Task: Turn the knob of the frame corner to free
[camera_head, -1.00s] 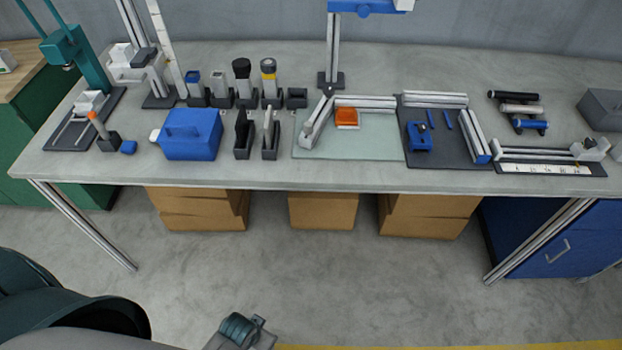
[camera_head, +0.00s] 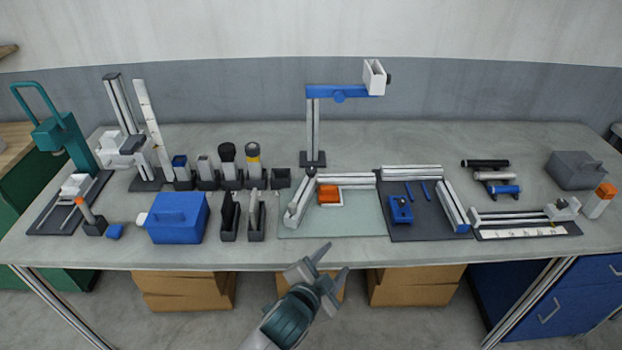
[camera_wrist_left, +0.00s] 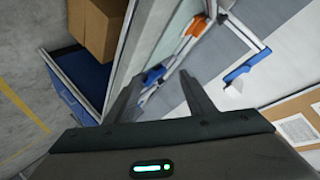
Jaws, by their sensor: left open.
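The frame corner is where two pale profiles meet on the light green mat (camera_head: 350,223), near the middle of the bench. A small dark knob (camera_head: 311,171) appears at this corner; its setting is too small to tell. An orange block (camera_head: 329,196) lies between the profiles. My left gripper (camera_head: 334,260) is open and empty at the bench's front edge, in front of the mat and well apart from the knob. In the left wrist view its two fingers (camera_wrist_left: 160,76) are spread, with the orange block (camera_wrist_left: 197,25) beyond them. My right gripper is not in view.
A post with a blue arm (camera_head: 338,92) stands just behind the corner. A dark mat (camera_head: 425,228) with profiles and a blue block lies to the right. A blue box (camera_head: 177,219) and several holders stand to the left. The front strip of the bench is mostly clear.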

